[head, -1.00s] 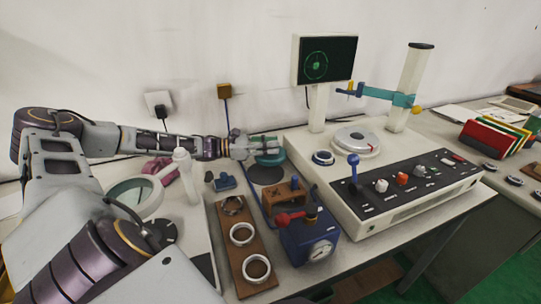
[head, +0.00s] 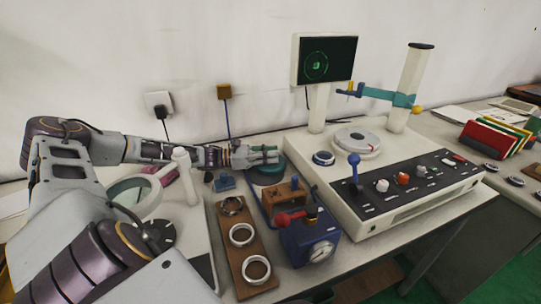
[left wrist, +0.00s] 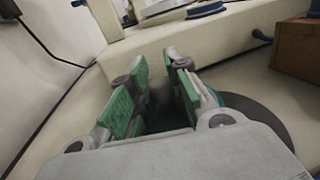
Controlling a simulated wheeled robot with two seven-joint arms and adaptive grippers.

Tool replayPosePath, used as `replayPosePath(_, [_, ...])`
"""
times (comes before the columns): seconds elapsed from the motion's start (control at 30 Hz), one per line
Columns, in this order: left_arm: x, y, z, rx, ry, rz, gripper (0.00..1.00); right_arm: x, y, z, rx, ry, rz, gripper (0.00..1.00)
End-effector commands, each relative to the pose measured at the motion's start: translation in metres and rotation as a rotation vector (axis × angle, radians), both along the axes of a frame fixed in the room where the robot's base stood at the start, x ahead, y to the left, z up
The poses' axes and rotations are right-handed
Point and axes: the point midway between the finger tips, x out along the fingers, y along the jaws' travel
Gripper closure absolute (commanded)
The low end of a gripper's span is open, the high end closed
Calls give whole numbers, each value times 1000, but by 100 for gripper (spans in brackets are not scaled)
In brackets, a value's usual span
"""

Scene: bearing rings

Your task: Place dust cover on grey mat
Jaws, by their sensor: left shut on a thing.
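The dust cover (head: 268,170) is a teal round piece at the tips of my left gripper (head: 272,155), beside the white machine. My left gripper is shut on it. In the left wrist view, the green-padded fingers (left wrist: 158,95) hide most of the cover, and a teal edge (left wrist: 232,102) shows at their right. The grey mat (left wrist: 268,125) is a dark disc on the table under and beside the fingers there. In the head view the cover and gripper hide most of the mat. I cannot tell whether the cover touches it. My right gripper is not in view.
The white machine (head: 400,205) with knobs stands right of the cover. A wooden block (head: 285,195), a blue gauge box (head: 310,238) and a wooden ring rack (head: 232,262) stand in front.

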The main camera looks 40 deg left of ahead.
Motion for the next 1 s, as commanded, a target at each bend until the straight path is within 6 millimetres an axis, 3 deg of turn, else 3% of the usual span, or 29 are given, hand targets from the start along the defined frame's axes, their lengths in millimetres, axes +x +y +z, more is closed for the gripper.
replayPosePath(0.1, [0,0,-3,0,0,0,100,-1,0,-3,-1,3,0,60])
replayPosePath(0.13, [0,0,-3,0,0,0,79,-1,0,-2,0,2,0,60])
replayPosePath(0.3, [0,0,-2,0,0,0,60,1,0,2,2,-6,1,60])
replayPosePath(0.8, [-1,1,1,1,1,0,60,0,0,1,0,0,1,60])
replayPosePath(1.0, [-15,13,1,2,2,0,60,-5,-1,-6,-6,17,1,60])
